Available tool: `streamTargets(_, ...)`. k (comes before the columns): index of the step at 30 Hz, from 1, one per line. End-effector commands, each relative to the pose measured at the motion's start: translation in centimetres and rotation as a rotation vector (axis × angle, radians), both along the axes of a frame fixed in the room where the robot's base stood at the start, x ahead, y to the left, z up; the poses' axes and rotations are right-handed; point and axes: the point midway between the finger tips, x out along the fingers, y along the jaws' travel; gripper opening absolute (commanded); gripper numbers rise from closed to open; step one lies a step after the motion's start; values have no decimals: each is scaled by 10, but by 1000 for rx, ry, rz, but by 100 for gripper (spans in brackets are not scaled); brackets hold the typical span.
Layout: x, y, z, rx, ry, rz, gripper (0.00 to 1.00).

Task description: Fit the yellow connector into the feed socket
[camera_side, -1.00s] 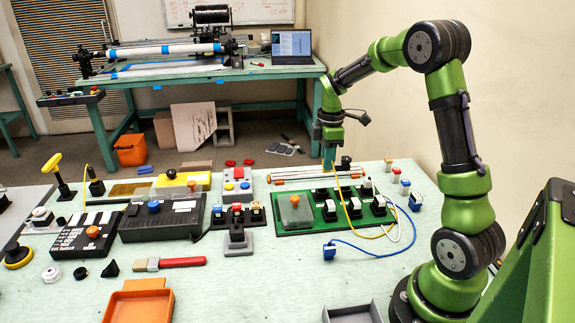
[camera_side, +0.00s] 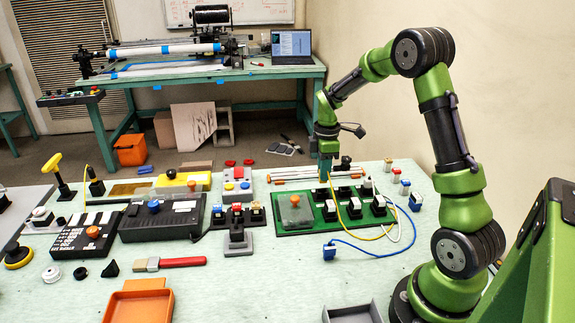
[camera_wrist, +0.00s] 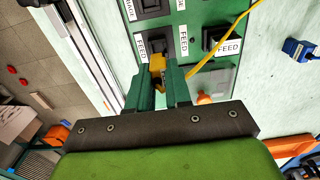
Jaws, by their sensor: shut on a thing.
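My gripper (camera_wrist: 160,88) is shut on the yellow connector (camera_wrist: 157,64), which shows between its two teal fingers in the wrist view. In the side view my gripper (camera_side: 325,172) is low over the back of the green board (camera_side: 292,226). The connector is at the near edge of a black socket (camera_wrist: 155,43) beside a FEED label (camera_wrist: 140,44). I cannot tell whether it is in the socket or just above it. A second black socket (camera_wrist: 211,38) with a FEED label lies to the right. The yellow cable (camera_wrist: 232,32) runs off to the upper right.
A blue plug (camera_side: 329,252) lies on the table in front of the board, its blue cable (camera_side: 375,255) curving right. An orange knob (camera_side: 295,200) stands at the board's left. Small coloured parts (camera_side: 405,187) stand right of the board. Table is clear at front centre.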

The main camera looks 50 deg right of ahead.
Motion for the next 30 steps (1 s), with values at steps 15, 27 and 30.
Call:
streamTargets(15,0,0,-18,1,-1,-1,0)
streamTargets(27,0,0,-18,1,-1,0,0)
streamTargets(30,0,0,-18,0,0,0,0)
